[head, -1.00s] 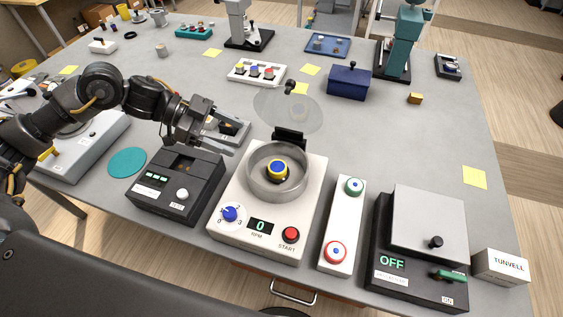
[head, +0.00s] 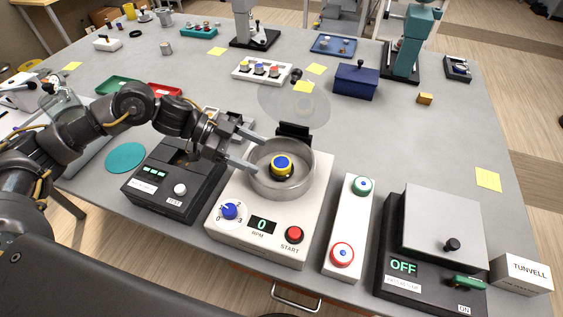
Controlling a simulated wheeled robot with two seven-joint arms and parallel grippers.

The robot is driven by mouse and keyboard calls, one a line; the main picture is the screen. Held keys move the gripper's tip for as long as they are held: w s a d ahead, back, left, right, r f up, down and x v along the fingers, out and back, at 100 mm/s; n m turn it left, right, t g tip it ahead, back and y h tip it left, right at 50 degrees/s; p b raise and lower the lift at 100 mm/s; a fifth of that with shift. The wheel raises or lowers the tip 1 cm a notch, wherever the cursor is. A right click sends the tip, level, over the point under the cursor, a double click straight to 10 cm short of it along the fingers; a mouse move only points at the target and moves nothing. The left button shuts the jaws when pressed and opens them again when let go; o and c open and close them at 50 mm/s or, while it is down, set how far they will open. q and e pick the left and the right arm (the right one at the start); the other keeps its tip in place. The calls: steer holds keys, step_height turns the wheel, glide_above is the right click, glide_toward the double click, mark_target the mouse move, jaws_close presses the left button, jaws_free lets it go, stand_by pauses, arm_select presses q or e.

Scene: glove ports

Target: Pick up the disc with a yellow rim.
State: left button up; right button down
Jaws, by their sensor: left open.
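The disc with a yellow rim and blue middle (head: 281,168) sits inside the round grey metal bowl (head: 311,176) of the white machine with an RPM display reading 0 (head: 263,224). The machine's clear round lid (head: 290,106) is tipped up behind the bowl. My left gripper (head: 260,157) is open and empty, its fingers at the bowl's left side and pointing right toward the disc. A gap shows between the fingertips and the disc. My right gripper is not in view.
Left of the bowl stands a dark box with green lights (head: 175,180). Right are a white strip with a green-rimmed and a red-rimmed disc (head: 347,222) and a black device reading OFF (head: 435,250). A row of discs in a white holder (head: 262,71) stands behind.

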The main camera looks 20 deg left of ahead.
mark_target(282, 162)
arm_select(q)
steer(key=shift+w+d+f, duration=0.1)
steer(key=shift+d+f, duration=0.15)
steer(key=shift+d, duration=0.25)
steer(key=shift+d+p, duration=0.3)
steer(key=shift+p, duration=0.05)
steer(key=p+x, duration=0.1)
steer(key=x, duration=0.1)
steer(key=p+x, duration=0.1)
steer(key=x, duration=0.1)
steer(key=shift+w+d, duration=0.25)
steer(key=shift+d, duration=0.15)
steer(key=c, duration=1.2)
steer(key=shift+o, duration=0.2)
steer(key=shift+r, duration=0.1)
